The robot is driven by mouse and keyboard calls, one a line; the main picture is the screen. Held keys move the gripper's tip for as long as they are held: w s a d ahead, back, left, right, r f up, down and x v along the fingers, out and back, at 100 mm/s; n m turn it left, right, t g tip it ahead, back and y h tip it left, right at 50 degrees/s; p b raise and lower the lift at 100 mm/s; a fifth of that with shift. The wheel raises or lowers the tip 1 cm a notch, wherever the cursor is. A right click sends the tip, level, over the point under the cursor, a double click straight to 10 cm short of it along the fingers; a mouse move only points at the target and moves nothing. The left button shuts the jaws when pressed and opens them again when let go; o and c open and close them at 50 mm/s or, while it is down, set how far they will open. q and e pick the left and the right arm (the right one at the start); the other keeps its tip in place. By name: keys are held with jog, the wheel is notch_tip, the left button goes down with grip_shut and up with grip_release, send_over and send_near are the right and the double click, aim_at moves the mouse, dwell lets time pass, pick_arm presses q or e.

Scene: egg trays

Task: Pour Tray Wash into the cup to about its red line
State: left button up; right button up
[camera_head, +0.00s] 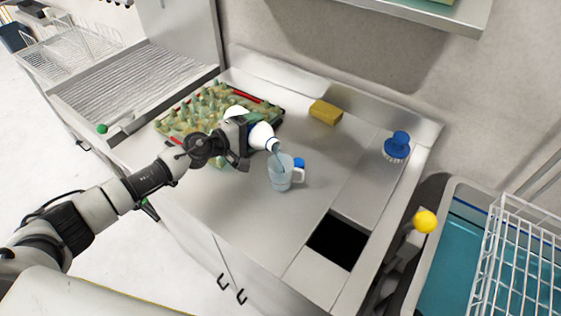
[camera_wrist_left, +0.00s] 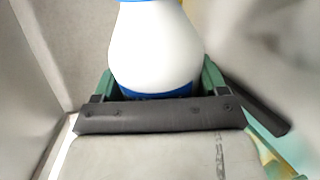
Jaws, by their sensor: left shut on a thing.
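My left gripper (camera_head: 246,140) is shut on a white bottle (camera_head: 262,135), taken to be Tray Wash, and holds it tilted above the counter. The wrist view shows the white bottle body (camera_wrist_left: 155,50) with a blue band between the green fingers (camera_wrist_left: 152,85). The bottle's mouth points down toward the cup (camera_head: 279,180). A thin bluish stream (camera_head: 281,160) runs from the mouth into the cup. The cup is clear, stands upright on the counter, and has its handle on the right. Its red line and liquid level are too small to tell. My right gripper is not in view.
An egg tray (camera_head: 272,114) with green bumps lies behind the gripper. A yellow sponge (camera_head: 325,112) and blue brush (camera_head: 397,146) lie at the back. A small blue object (camera_head: 299,162) is behind the cup. A dark square opening (camera_head: 338,240) is in front. A blue basin (camera_head: 450,275) stands right.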

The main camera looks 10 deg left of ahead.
pick_arm(q)
jog(key=shift+w+a+r+m, duration=0.1)
jog(key=shift+w+r+m, duration=0.05)
jog(key=shift+r+m, duration=0.2)
dwell(1.4)
notch_tip(320, 180, down, 2)
jog(key=shift+a+f+n+b, duration=0.1)
jog(key=shift+n+b, duration=0.55)
jog(key=shift+b, duration=0.3)
jog(key=shift+w+a+f+n+h+b, duration=0.2)
jog(key=shift+a+n+h+b, duration=0.1)
jog(key=shift+n, duration=0.3)
jog(key=r, duration=0.1)
jog(key=r+n+p, duration=0.1)
jog(key=shift+d+r+n+h+p, duration=0.25)
jog(key=shift+r+n+h+p, duration=0.05)
jog(key=shift+r+n, duration=0.1)
jog(key=shift+s+g, duration=0.15)
jog(key=shift+g, duration=0.15)
jog(key=shift+s+d+r+n+p, duration=0.15)
jog(key=shift+r+n+p, duration=0.15)
jog(key=shift+r, duration=0.35)
jog(key=shift+s+d+f+n+b, duration=0.1)
jog(key=shift+d+f+n+b, duration=0.05)
jog(key=shift+f+n+b, duration=0.2)
jog(key=shift+h, duration=0.3)
